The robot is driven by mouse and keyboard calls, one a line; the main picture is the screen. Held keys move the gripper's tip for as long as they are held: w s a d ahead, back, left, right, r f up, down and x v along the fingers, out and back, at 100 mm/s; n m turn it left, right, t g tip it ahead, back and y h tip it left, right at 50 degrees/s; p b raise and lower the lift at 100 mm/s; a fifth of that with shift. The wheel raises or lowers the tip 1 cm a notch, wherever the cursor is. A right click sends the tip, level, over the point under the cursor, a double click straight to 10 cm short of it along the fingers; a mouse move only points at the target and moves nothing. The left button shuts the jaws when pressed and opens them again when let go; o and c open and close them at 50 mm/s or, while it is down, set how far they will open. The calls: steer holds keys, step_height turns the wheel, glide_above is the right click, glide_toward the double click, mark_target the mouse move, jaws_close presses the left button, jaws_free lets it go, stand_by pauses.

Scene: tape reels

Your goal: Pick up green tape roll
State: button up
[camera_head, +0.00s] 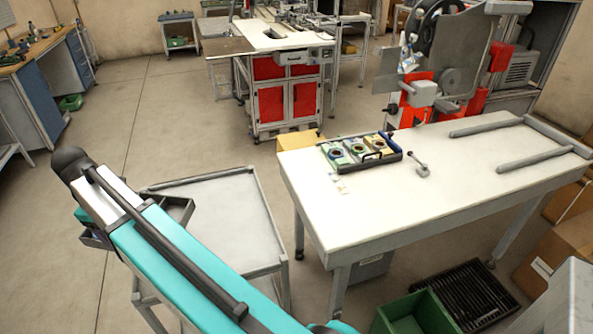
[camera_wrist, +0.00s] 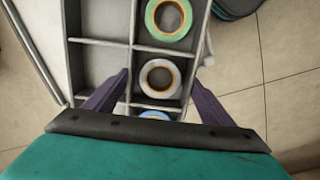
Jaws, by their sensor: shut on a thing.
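In the wrist view the green tape roll (camera_wrist: 151,20), with an orange core, lies in the far compartment of a grey divided tray (camera_wrist: 104,41). A white tape roll (camera_wrist: 146,82) lies in the compartment nearer me, and a blue roll (camera_wrist: 155,115) is mostly hidden by my palm. My gripper (camera_wrist: 160,78) has its left finger by the tray's inner divider and its right finger outside the right wall. It appears shut on the tray, around the white roll's compartment. The green roll is beyond the fingertips. In the head view my arm hides the gripper and most of the tray (camera_head: 176,212).
A grey cart (camera_head: 232,210) stands under and beside my arm. A white table (camera_head: 400,185) to the right carries a dark tray (camera_head: 390,157) with several ring-shaped items. A green bin (camera_head: 420,312) is on the floor at the front. Open floor lies left of the cart.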

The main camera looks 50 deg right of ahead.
mark_target(188, 206)
steer(key=shift+w, duration=0.15)
steer(key=shift+d, duration=0.15)
steer(key=shift+d, duration=0.25)
steer(key=s+d+m, duration=0.1)
steer(key=d, duration=0.4)
steer(key=s+d+f+m, duration=0.1)
steer(key=s+d, duration=0.1)
steer(key=d, duration=0.3)
steer(key=s+d+m, duration=0.1)
steer(key=s+d, duration=0.1)
steer(key=d, duration=0.4)
steer(key=shift+s+f+g+b, duration=0.15)
steer(key=shift+f+g+b, duration=0.1)
steer(key=shift+g+b, duration=0.1)
steer(key=s+d+f+m+y+b, duration=0.25)
steer(key=s+d+m, duration=0.35)
steer(key=s+d, duration=1.7)
steer(key=s+d+f+m, duration=0.2)
steer(key=s+d, duration=0.5)
steer(key=s, duration=0.7)
steer(key=shift+s+d+m, duration=0.2)
steer(key=shift+s+m, duration=0.15)
steer(key=shift+m, duration=0.45)
steer(key=shift+d+h, duration=0.1)
steer(key=shift+h, duration=0.15)
